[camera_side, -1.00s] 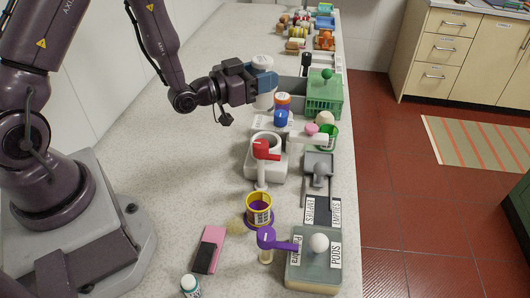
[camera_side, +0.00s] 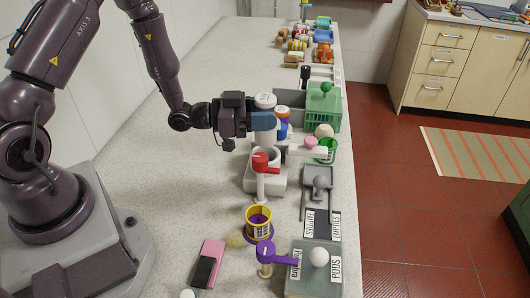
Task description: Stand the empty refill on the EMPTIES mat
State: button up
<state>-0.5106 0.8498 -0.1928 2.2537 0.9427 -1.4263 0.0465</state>
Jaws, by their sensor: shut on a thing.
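My gripper (camera_side: 264,121) is shut on a white cylindrical refill (camera_side: 265,101) with a pale top. It holds the refill upright, just behind and above the white ring-shaped holder (camera_side: 264,183) with the red lever (camera_side: 261,163). I cannot tell whether the refill's lower end touches the holder. The EMPTIES mat (camera_side: 320,225) is a dark patch with white EMPTIES labels, nearer the camera and to the right. Nothing stands on its visible part.
A grey tray with a knob (camera_side: 319,180) lies behind the mat. A PODS box (camera_side: 315,277) and a yellow-purple cup (camera_side: 258,222) stand nearby. An orange-and-blue bottle (camera_side: 284,122) and green basket (camera_side: 322,105) are close behind the refill. The counter's left side is mostly clear.

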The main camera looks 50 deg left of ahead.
aim_at(265, 142)
notch_tip(265, 142, down, 7)
jog(key=shift+f, duration=0.2)
dwell(0.4)
jog(key=shift+f, duration=0.2)
jog(key=o, duration=0.9)
